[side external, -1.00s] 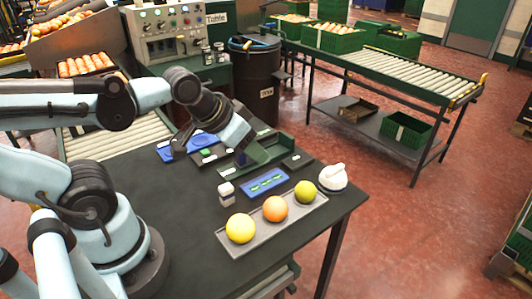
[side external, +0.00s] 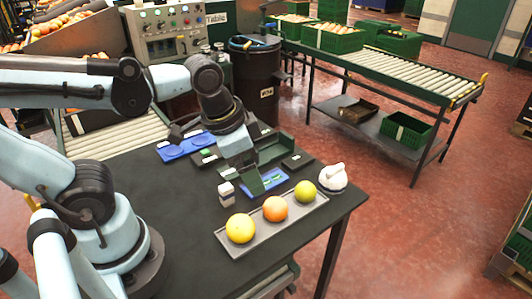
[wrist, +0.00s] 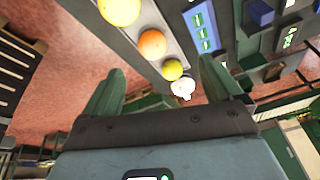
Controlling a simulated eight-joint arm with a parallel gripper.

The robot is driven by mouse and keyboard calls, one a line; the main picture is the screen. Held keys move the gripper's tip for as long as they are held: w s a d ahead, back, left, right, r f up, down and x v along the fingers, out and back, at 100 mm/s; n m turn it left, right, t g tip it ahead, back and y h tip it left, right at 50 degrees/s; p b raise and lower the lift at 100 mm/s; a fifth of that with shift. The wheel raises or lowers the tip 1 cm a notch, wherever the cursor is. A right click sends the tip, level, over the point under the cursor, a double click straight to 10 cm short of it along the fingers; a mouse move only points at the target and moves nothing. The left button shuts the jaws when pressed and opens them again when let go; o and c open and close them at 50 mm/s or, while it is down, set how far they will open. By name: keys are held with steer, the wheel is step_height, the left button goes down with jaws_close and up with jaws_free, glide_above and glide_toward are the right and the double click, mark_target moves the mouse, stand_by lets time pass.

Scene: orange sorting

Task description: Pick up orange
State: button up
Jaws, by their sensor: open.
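The orange (side external: 275,208) sits in the middle of a grey tray (side external: 252,243) on the dark table. A yellow fruit (side external: 240,228) lies to its left and a green-yellow fruit (side external: 305,191) to its right. My gripper (side external: 264,190) is above the table, behind the orange and over the blue panel, apart from the fruit. In the wrist view, my gripper (wrist: 160,85) is open with nothing between its fingers. The orange (wrist: 152,44) shows beyond the fingertips, between the yellow and green-yellow fruits.
A white rounded object (side external: 333,177) stands right of the tray. Blue and green trays lie behind. The table's front left is clear.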

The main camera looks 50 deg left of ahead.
mark_target(240, 219)
steer(key=s+d+m+g, duration=0.3)
steer(key=s+m+g, duration=0.1)
steer(key=shift+y, duration=0.3)
steer(key=shift+a+f, duration=0.2)
steer(key=shift+f, duration=5.6)
steer(key=shift+c, duration=0.2)
steer(key=c, duration=1.1)
steer(key=shift+r, duration=0.2)
